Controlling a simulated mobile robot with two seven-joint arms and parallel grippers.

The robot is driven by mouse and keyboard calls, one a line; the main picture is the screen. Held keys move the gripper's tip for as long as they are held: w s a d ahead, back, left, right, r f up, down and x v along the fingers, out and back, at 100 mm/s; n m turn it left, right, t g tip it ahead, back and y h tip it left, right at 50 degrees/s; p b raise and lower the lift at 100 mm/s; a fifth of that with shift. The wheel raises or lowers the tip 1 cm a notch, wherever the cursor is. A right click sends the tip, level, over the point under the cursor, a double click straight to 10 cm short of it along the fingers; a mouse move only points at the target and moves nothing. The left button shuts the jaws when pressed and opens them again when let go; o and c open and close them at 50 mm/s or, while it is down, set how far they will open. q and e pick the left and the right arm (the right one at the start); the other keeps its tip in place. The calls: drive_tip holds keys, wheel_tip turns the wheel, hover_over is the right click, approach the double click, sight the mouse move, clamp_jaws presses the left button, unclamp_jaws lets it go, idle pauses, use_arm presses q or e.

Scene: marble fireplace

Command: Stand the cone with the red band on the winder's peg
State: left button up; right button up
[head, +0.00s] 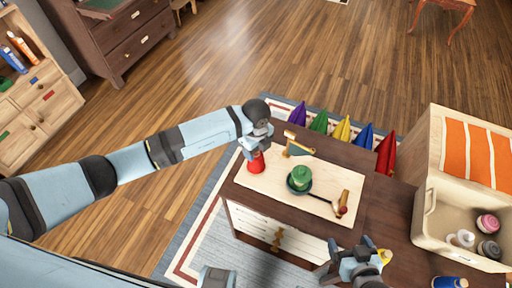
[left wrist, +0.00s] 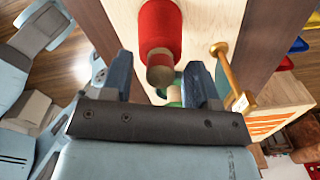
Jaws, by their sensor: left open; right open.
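A red cone with a bare wooden end (head: 256,163) stands at the left end of a pale board (head: 278,189). My left gripper (head: 253,149) is open just above it. In the left wrist view the red cone (left wrist: 160,28) shows just beyond my open fingertips (left wrist: 157,78); I cannot tell if they touch it. A green cone-like piece (head: 299,177) sits on a dark green round plate on the board, apparently the winder; its peg is hidden. A brass arm (head: 297,149) stands behind it. My right gripper (head: 357,262) is open at the table's front, near a yellow object (head: 384,256).
A wooden handle with a red end (head: 342,204) lies at the board's right. Several coloured pointed shapes (head: 343,128) line the table's far side. A cream bin (head: 428,215) with small jars is at right. A blue jar (head: 449,283) is at lower right. Open floor lies left.

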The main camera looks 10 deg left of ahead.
use_arm(q)
wheel_tip(320, 180, up, 14)
drive_tip(key=shift+b, duration=0.45)
drive_tip(key=shift+f, duration=0.1)
